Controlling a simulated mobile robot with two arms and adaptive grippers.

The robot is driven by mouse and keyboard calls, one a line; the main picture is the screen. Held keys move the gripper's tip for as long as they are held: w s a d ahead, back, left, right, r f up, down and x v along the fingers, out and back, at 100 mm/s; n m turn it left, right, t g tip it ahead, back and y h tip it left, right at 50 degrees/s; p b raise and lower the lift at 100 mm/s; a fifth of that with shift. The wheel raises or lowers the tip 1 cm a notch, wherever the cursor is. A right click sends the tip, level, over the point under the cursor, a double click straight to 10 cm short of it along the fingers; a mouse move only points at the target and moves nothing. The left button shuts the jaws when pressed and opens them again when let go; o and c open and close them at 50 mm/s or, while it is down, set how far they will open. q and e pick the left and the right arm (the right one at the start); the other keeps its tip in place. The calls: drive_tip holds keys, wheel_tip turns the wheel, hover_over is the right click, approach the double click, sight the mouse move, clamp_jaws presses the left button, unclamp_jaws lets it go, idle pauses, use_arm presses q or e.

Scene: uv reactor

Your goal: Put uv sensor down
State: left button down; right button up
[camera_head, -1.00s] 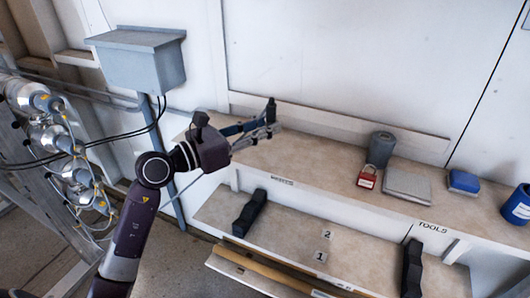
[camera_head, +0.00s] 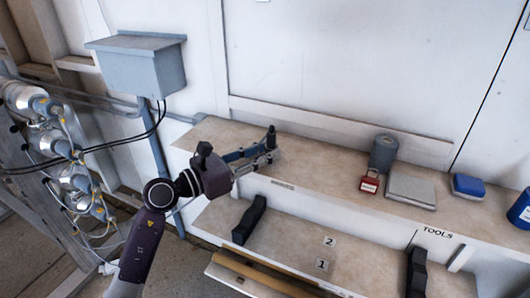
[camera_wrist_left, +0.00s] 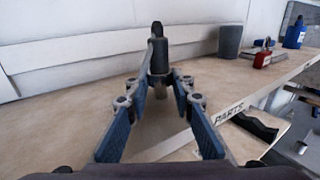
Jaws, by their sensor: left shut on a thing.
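The uv sensor is a dark, slim upright cylinder with a narrower top (camera_head: 270,138). It also shows in the left wrist view (camera_wrist_left: 158,52). My left gripper (camera_head: 264,152) is shut on it, with the blue-grey fingers on either side of its lower part. The gripper is over the left end of the upper shelf (camera_head: 330,172), near the label that reads PARTS in the wrist view. The sensor's lower end is close to the shelf surface; I cannot tell whether it touches. My right gripper is not in view.
A grey cylinder (camera_head: 383,152), a red padlock (camera_head: 370,182), a grey flat box (camera_head: 410,190) and a blue box (camera_head: 467,186) sit farther right on the shelf. The lower shelf (camera_head: 300,232) has black holders. A wall stands behind; the shelf around the sensor is clear.

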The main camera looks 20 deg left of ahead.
use_arm(q)
drive_tip(key=shift+f, duration=0.1)
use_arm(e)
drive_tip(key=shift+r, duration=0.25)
use_arm(q)
drive_tip(key=c, duration=1.7)
unclamp_jaws()
drive_tip(key=shift+o, duration=0.2)
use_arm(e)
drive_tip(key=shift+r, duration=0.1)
